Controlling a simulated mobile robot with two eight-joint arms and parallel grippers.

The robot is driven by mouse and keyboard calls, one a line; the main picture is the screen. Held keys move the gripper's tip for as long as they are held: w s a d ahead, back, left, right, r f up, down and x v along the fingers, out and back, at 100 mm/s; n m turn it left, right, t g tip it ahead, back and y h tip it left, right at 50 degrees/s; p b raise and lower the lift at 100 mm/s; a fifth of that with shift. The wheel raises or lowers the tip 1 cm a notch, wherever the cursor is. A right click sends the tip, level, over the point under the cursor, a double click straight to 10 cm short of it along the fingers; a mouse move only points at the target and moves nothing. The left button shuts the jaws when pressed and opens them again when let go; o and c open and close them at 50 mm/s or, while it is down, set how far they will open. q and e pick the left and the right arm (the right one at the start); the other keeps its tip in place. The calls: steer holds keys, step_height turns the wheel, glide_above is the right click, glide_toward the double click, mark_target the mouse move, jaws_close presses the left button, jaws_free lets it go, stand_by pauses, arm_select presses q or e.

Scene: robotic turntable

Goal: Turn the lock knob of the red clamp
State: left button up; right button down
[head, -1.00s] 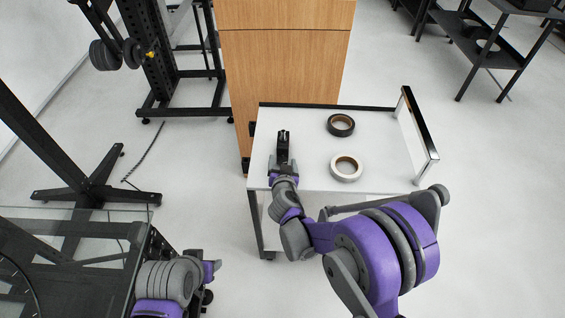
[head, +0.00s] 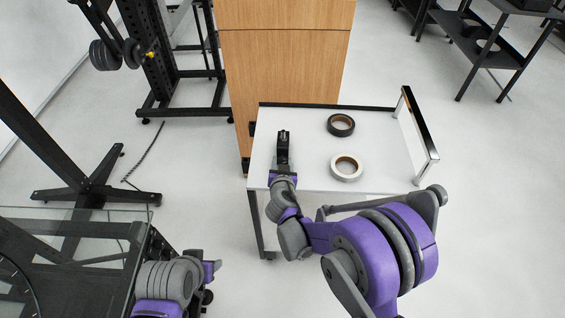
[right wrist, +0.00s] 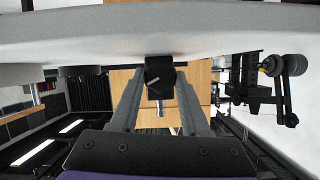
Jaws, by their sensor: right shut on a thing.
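My right gripper (head: 283,160) reaches over the left part of the white cart top. In the right wrist view the two fingers (right wrist: 160,85) close on a small black knob-like piece (right wrist: 160,70) with a pale line on its face. A short silver pin (right wrist: 160,107) shows just below that piece. In the head view a small dark piece (head: 283,136) shows at the gripper's tip. I see no red on it, and the clamp's body cannot be made out. Of my left arm only a part shows at the lower left; its gripper does not show.
The white cart (head: 312,118) carries a black tape roll (head: 340,125) and a light grey tape roll (head: 346,168) to the right of the gripper. A metal handle (head: 418,125) rises at its right end. A wooden cabinet (head: 285,65) stands behind. A glass-topped table (head: 75,235) is at the lower left.

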steer(key=shift+a+n+h, duration=0.2)
steer(key=shift+n+h, duration=0.4)
steer(key=shift+n, duration=0.4)
steer(key=shift+n+h+b, duration=0.8)
steer(key=shift+n, duration=0.3)
steer(key=shift+c, duration=1.9)
jaws_free()
